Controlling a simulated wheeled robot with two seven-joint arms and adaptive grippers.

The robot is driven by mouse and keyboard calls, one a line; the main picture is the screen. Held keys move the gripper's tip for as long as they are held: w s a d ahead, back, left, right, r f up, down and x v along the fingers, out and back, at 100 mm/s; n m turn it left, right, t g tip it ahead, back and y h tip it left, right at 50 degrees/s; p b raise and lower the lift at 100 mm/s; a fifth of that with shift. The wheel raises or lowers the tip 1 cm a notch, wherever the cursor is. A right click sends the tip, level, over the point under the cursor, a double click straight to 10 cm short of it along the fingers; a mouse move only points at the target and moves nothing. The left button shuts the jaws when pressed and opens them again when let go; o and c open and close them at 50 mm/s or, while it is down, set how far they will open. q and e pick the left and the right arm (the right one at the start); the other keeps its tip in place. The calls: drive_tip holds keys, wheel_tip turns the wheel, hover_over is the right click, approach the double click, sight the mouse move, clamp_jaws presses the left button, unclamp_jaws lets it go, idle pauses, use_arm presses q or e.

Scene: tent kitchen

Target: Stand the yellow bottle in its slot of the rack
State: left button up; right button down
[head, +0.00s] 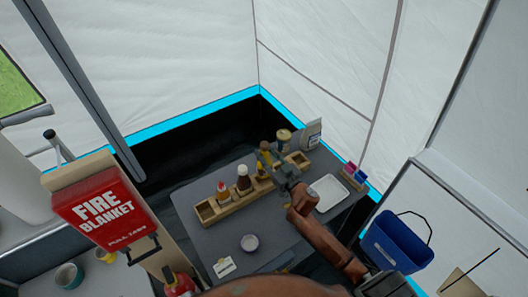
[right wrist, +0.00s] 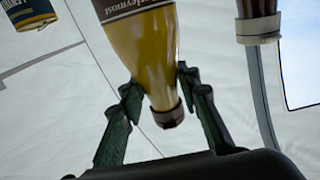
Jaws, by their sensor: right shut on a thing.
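The yellow bottle (head: 264,156) is at the right-middle part of the wooden rack (head: 232,201) in the head view. My right gripper (head: 272,164) is at it, and in the right wrist view the gripper (right wrist: 160,108) is shut around the neck of the bottle (right wrist: 146,55), near its dark cap. The bottle's base is out of the wrist frame and partly hidden in the head view, so I cannot tell whether it is in a slot or above it. A red-and-white bottle (head: 222,192) and a dark brown bottle (head: 244,180) stand in the rack. My left gripper is not in view.
The rack's left and right end slots look empty. A cream-lidded jar (head: 284,136) and a grey bag (head: 312,134) stand behind. A white tray (head: 328,190) is right of my arm. A small bowl (head: 249,243) and a card (head: 224,266) lie in front.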

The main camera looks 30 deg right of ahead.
wheel_tip(320, 180, down, 2)
drive_tip(key=shift+f+b, duration=0.1)
drive_tip(key=shift+b, duration=0.65)
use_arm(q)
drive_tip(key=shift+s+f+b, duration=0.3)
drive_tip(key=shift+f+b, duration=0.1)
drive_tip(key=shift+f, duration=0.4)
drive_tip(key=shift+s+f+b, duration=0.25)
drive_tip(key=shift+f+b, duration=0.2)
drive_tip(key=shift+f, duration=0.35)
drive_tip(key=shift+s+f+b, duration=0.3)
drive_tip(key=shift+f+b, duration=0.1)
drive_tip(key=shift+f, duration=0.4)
use_arm(e)
drive_tip(key=shift+f, duration=2)
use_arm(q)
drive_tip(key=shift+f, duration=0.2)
use_arm(e)
drive_tip(key=shift+f, duration=0.4)
drive_tip(key=c, duration=1.4)
unclamp_jaws()
drive_tip(key=shift+o, duration=0.2)
